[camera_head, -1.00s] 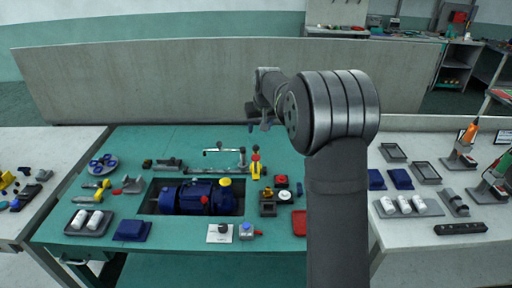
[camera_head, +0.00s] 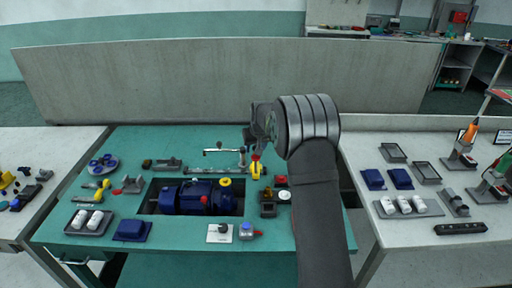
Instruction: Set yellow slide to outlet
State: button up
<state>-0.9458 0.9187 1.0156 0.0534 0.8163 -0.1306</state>
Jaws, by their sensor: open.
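A small yellow part (camera_head: 256,171) with a red top stands on the green bench at the right end of a grey pipe (camera_head: 212,177); it looks like the yellow slide. Its exact setting and any outlet marking are too small to read. My gripper (camera_head: 248,143) is open and empty, pointing down just above and slightly left of the yellow part. The fingertips are small and partly merge with the scene, and I see no contact with the yellow part.
A blue pump (camera_head: 190,198) with a yellow cap sits in a dark recess to the left. A red button (camera_head: 281,181) and a black-and-brass block (camera_head: 268,205) stand to the right. My arm covers the bench's right side. A grey panel (camera_head: 150,80) stands behind.

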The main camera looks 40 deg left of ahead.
grip_shut()
jog(key=s+a, duration=0.8)
grip_release()
jog(key=shift+r, duration=0.1)
jog(key=v, duration=1.7)
jog(key=shift+a, duration=0.1)
